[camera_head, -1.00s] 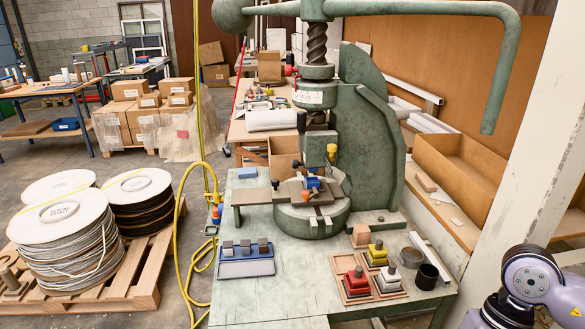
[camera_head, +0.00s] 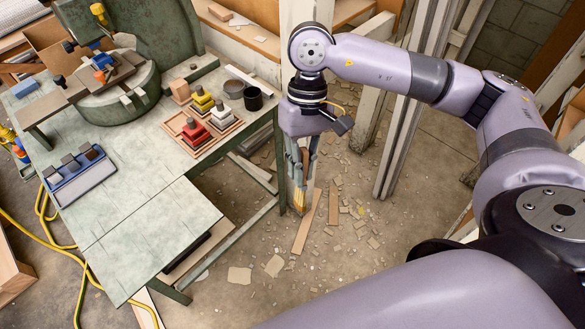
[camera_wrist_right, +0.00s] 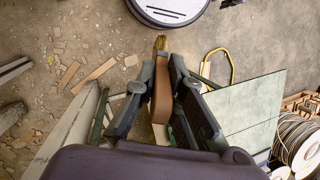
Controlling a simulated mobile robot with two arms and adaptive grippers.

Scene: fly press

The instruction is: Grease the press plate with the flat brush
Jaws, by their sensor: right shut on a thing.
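My right gripper (camera_head: 303,160) hangs fingers down, to the right of the green work table and over the floor. It is shut on the flat brush (camera_head: 299,198), whose pale bristles point down. The right wrist view shows its brown handle (camera_wrist_right: 162,92) between the fingers and the bristles (camera_wrist_right: 160,43) beyond the fingertips. The brush is apart from the table. The green press (camera_head: 180,35) stands at the back of the table, with a flat metal plate (camera_head: 84,84) over its round base (camera_head: 140,97). Whether grease is on the plate or bristles, I cannot tell. My left gripper is out of view.
A blue tray (camera_head: 82,178) lies at left. The table front (camera_head: 150,230) is clear.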

